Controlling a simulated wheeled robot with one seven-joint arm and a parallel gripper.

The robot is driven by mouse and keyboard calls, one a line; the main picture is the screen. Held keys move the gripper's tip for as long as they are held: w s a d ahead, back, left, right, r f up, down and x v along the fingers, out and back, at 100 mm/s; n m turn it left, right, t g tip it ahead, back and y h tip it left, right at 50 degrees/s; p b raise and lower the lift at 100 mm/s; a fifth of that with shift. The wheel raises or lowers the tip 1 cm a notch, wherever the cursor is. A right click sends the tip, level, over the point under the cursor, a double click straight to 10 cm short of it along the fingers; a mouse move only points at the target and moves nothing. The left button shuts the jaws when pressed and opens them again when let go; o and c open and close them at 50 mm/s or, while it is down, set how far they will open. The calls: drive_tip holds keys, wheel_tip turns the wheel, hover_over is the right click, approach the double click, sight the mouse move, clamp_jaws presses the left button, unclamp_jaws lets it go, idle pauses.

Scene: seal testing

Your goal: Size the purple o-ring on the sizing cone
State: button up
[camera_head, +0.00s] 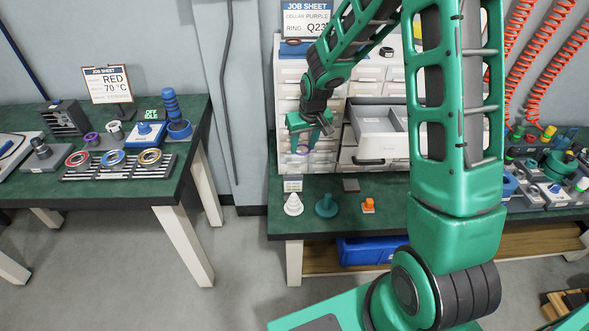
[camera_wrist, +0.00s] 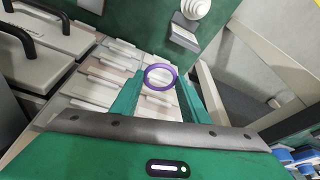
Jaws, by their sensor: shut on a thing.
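The purple o-ring (camera_wrist: 147,76) is held between the two fingertips of my gripper (camera_wrist: 159,92) in the wrist view. In the head view the o-ring (camera_head: 302,152) shows small below my gripper (camera_head: 304,140), in front of the white drawer cabinet and above the bench. A white stepped cone (camera_head: 293,204), which looks like the sizing cone, stands upright on the green bench below my gripper, with a small label plate (camera_head: 293,184) behind it. The white cone (camera_wrist: 202,9) also shows at the top of the wrist view, apart from the o-ring.
A teal cone-shaped piece (camera_head: 326,206) and an orange piece (camera_head: 368,205) stand right of the white cone. An open drawer (camera_head: 378,134) juts from the cabinet (camera_head: 290,75). The job sheet (camera_head: 306,18) reads collar purple. Another bench (camera_head: 190,140) is at the left.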

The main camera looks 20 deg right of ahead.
drive_tip(key=n+g+y, duration=0.1)
drive_tip(key=n+y, duration=0.2)
drive_tip(key=n, duration=0.7)
hover_over(297, 197)
wheel_tip(297, 197, down, 3)
drive_tip(key=shift+a+f, duration=0.15)
drive_tip(key=shift+f, duration=2.05)
drive_tip(key=shift+f, duration=3.5)
drive_tip(key=o, duration=1.1)
